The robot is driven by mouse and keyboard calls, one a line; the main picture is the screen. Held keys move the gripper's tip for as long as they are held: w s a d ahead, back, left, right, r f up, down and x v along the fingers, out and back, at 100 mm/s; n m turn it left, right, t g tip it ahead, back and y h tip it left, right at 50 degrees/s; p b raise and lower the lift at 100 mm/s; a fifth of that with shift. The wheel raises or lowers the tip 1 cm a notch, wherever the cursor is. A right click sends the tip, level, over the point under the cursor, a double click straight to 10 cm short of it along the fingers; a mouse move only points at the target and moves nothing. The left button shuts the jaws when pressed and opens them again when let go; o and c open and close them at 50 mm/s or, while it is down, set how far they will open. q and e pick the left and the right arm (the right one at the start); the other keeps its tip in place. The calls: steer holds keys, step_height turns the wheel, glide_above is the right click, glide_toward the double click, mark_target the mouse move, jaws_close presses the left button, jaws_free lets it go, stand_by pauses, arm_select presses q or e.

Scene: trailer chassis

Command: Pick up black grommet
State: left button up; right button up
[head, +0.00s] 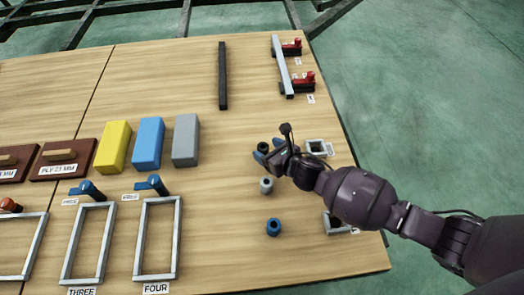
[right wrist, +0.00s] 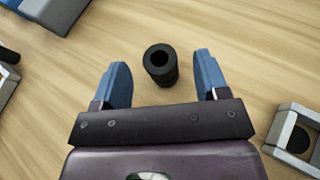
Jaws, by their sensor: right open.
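The black grommet (right wrist: 160,64) stands upright on the wooden table in the right wrist view, its round hole facing up. In the head view the black grommet (head: 263,147) shows just left of my right gripper (head: 268,155). My right gripper (right wrist: 160,85) is open, with one blue finger on each side of the grommet's near end. No contact between fingers and grommet is visible. My left gripper is not in view.
A grey grommet (head: 266,185) and a blue grommet (head: 273,227) stand nearer on the table (head: 330,265). A grey square frame (right wrist: 296,139) lies right of the gripper. Grey (head: 186,140), blue (head: 149,143) and yellow (head: 113,147) blocks stand to the left.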

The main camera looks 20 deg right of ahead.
steer(key=shift+x, duration=0.75)
steer(key=shift+w, duration=0.1)
steer(key=shift+a, duration=0.1)
steer(key=c, duration=1)
steer(key=shift+r, duration=0.1)
